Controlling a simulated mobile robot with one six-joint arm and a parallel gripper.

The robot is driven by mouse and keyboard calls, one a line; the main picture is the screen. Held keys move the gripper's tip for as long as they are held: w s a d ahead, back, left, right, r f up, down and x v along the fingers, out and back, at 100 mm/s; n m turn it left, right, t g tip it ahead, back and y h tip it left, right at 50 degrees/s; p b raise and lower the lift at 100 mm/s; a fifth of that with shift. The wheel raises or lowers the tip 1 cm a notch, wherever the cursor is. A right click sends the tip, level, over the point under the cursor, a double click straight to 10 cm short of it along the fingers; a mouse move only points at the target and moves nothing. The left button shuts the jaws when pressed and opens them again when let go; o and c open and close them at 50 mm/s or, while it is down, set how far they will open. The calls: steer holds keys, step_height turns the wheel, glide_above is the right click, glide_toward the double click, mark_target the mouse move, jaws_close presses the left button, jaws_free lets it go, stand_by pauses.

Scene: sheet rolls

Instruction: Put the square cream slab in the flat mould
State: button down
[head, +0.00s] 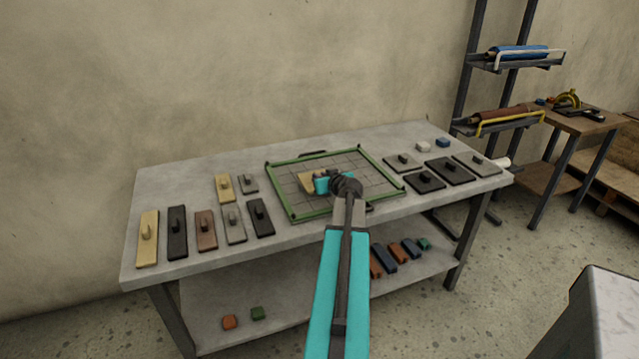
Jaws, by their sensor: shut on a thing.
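The flat mould is likely the green-rimmed tray (281,195) with a gridded grey floor, lying in the middle of the table. My gripper (321,184) is over the middle of this tray and is shut on a cream slab (306,181). The left part of the slab shows beside the jaws. The rest is hidden by my gripper and wrist, so its full outline cannot be seen. I cannot tell whether the slab touches the tray floor or is held just above it.
Several knobbed slabs, cream, black, brown and grey, lie left of the tray, including a long cream one (147,251). Grey and black ones (447,172) lie to the right, with small white and blue blocks (442,142). A rack of rolls (517,53) stands beyond the table's right end.

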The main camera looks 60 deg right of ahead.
steer(key=shift+f, duration=1)
steer(key=shift+f, duration=0.15)
steer(key=c, duration=1.7)
jaws_free()
steer(key=shift+r, duration=0.2)
steer(key=shift+v, duration=1)
steer(key=shift+b+v, duration=0.5)
steer(key=shift+v, duration=4.5)
steer(key=shift+a+f, duration=0.1)
steer(key=shift+f, duration=0.05)
steer(key=shift+s, duration=0.1)
